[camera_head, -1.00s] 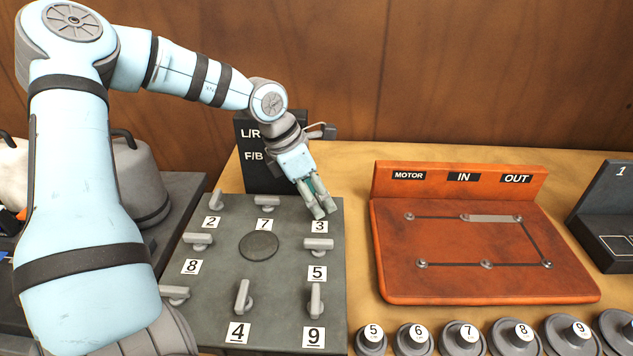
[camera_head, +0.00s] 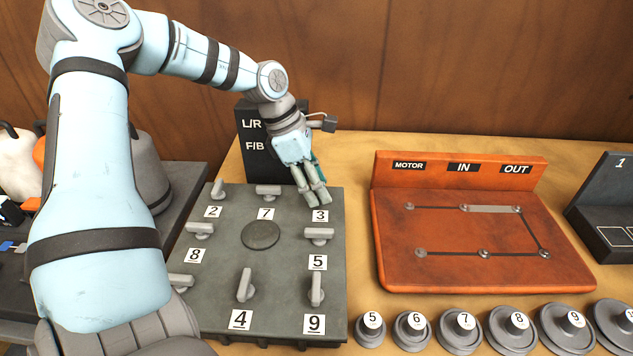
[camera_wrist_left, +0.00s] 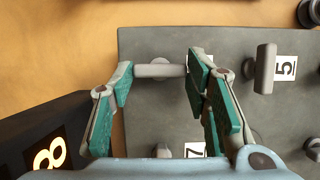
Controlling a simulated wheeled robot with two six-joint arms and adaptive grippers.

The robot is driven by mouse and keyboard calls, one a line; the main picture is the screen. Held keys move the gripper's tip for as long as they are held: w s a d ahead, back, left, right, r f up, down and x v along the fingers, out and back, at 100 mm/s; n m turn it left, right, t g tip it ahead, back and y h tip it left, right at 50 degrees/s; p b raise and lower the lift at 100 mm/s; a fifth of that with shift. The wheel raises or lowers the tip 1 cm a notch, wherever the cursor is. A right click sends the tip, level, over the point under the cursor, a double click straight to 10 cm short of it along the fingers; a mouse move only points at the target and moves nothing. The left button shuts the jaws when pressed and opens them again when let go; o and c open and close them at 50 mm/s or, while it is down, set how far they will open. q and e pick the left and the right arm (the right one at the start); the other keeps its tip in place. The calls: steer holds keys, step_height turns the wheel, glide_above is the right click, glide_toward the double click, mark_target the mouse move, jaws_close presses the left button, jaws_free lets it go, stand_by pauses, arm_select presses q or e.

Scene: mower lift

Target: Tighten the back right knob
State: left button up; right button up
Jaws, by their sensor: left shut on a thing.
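The back right knob (camera_wrist_left: 158,70) is a grey bar-shaped handle on the dark grey plate (camera_head: 215,310). It is next to the label 3 (camera_head: 320,215). In the wrist view its bar lies crosswise between the two green-padded fingers of my left gripper (camera_head: 319,199). My left gripper reaches down over the plate's back right corner and is shut on this knob. In the head view the fingers hide most of the knob. My right gripper is not in view.
Other knobs stand close by: knob 7 (camera_head: 268,191) to the left and knob 5 (camera_head: 319,234) in front. A black L/R, F/B sign (camera_head: 255,150) stands behind the plate. An orange-red board (camera_head: 465,275) is to the right, with numbered discs (camera_head: 463,332) in front of it.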

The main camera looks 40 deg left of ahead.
arm_select(q)
steer(key=o, duration=1.2)
steer(key=shift+c, duration=0.2)
steer(key=v, duration=1.2)
steer(key=shift+s, duration=0.1)
